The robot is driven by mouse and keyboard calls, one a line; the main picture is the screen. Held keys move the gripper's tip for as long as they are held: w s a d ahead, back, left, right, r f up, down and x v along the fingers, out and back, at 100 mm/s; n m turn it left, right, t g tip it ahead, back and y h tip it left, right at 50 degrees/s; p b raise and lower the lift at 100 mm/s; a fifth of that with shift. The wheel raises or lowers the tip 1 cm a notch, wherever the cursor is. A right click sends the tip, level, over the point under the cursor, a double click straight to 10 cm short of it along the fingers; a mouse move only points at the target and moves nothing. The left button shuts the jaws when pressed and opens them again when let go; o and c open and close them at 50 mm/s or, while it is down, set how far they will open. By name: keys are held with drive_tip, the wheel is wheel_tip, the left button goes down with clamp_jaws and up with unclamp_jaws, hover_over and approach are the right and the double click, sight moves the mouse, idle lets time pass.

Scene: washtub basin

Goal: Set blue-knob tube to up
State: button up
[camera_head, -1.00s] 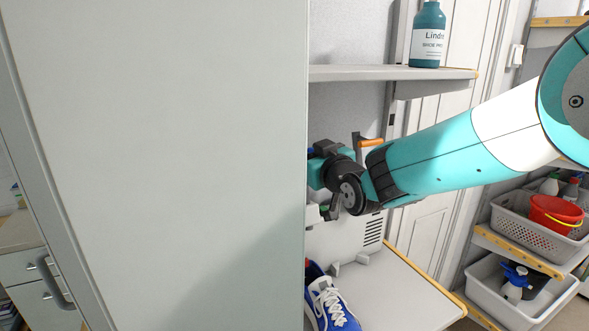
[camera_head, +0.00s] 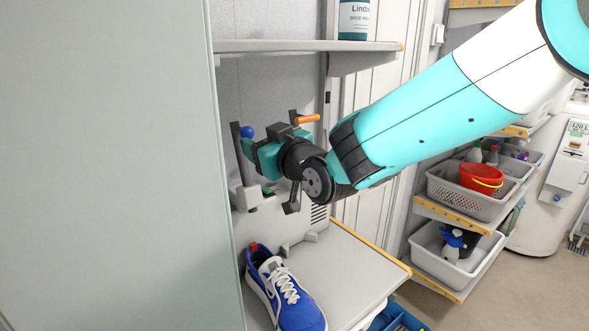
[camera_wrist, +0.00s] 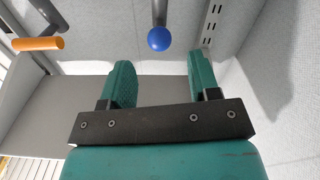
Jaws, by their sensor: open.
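The blue knob (camera_head: 247,132) sits beside a dark upright bar on the left of a pale grey machine (camera_head: 285,222). In the wrist view the blue knob (camera_wrist: 159,39) is at the end of a short grey tube (camera_wrist: 159,12), beyond the fingertips and between them sideways. My gripper (camera_head: 252,150) is close to the knob in the head view, and my arm hides part of the machine. In the wrist view my gripper (camera_wrist: 160,66) is open, with nothing between its teal fingers. Contact with the knob is not seen.
An orange handle (camera_head: 307,119) on a second dark bar is just right of my gripper. A shelf (camera_head: 290,46) with a bottle (camera_head: 354,20) is above. A blue shoe (camera_head: 285,290) stands on the bench (camera_head: 345,268). A large grey panel (camera_head: 105,170) fills the left.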

drive_tip(key=b+v, duration=0.3)
drive_tip(key=v, duration=0.8)
drive_tip(key=shift+d, duration=0.1)
drive_tip(key=s+d+f+m+g+h, duration=0.1)
drive_tip(key=s+d+f+g+h, duration=0.1)
drive_tip(key=s, duration=0.5)
drive_tip(key=s+d+f+m+g+h, duration=0.1)
drive_tip(key=s+d+f+g+h, duration=0.2)
drive_tip(key=s+d+f+g, duration=0.2)
drive_tip(key=s+d+f+m+g+h, duration=0.1)
drive_tip(key=s+d+f+g, duration=0.3)
drive_tip(key=s+d, duration=0.5)
drive_tip(key=s+g+h, duration=0.1)
drive_tip(key=s+g, duration=0.1)
drive_tip(key=shift+d+g, duration=0.2)
drive_tip(key=shift+g, duration=0.2)
